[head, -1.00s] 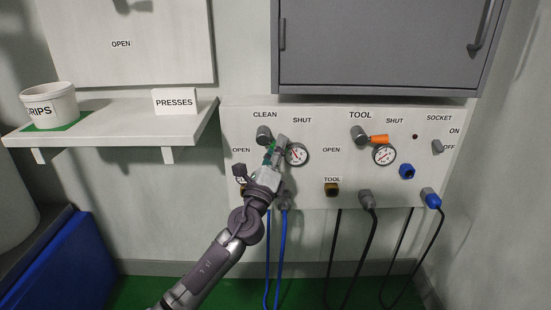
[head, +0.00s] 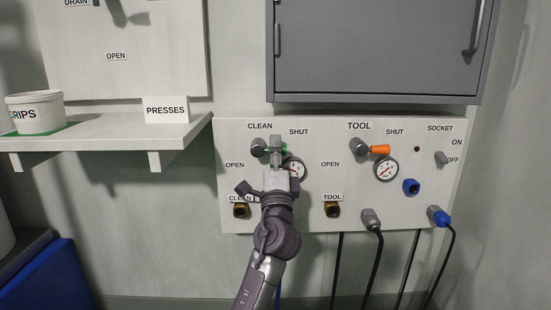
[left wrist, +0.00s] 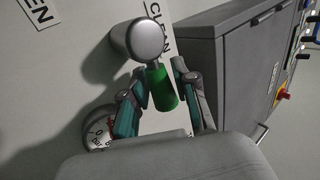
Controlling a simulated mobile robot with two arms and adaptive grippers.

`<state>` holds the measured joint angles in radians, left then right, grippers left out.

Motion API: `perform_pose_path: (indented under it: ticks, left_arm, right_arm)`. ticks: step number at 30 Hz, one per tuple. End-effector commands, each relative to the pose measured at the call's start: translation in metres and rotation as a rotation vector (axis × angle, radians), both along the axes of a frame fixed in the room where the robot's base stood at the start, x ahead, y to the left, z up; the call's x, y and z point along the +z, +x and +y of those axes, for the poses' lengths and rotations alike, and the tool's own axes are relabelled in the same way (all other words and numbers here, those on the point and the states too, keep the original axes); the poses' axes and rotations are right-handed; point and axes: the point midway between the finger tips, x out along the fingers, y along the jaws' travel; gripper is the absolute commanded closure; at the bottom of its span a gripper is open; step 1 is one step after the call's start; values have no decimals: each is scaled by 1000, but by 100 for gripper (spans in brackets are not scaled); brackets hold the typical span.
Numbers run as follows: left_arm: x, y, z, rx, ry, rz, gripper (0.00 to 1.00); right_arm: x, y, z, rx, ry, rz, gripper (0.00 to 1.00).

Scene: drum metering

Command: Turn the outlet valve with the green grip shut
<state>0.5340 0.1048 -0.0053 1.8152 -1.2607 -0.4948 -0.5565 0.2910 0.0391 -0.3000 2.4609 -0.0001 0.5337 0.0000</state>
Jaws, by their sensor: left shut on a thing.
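The outlet valve labelled CLEAN has a round metal hub (head: 258,147) on the white wall panel. Its green grip (head: 284,149) points right from the hub, towards the SHUT side, and is partly hidden by my left gripper (head: 277,147). In the left wrist view the green grip (left wrist: 161,90) sits between the two teal-padded fingers of my left gripper (left wrist: 160,96), with the metal hub (left wrist: 147,40) above it. My left gripper is shut on the green grip. My right gripper is not in view.
A pressure gauge (head: 296,169) sits right beside my gripper, partly covered. The TOOL valve with its orange grip (head: 380,149), another gauge (head: 386,169) and hose fittings (head: 371,220) are to the right. A grey cabinet (head: 374,50) hangs above and a shelf (head: 110,136) at left.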

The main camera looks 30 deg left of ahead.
Motion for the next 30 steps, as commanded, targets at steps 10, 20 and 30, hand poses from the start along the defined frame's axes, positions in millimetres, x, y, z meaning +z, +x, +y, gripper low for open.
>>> perform_pose_path:
  ticks: [10,20,30]
  left_arm:
    - [0,0,1,2,-11,-4,100]
    - [0,0,1,1,-8,-4,45]
    - [-6,-5,-4,-1,-8,-2,45]
  right_arm:
    - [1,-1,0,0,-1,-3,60]
    - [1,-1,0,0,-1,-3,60]
    - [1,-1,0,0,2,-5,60]
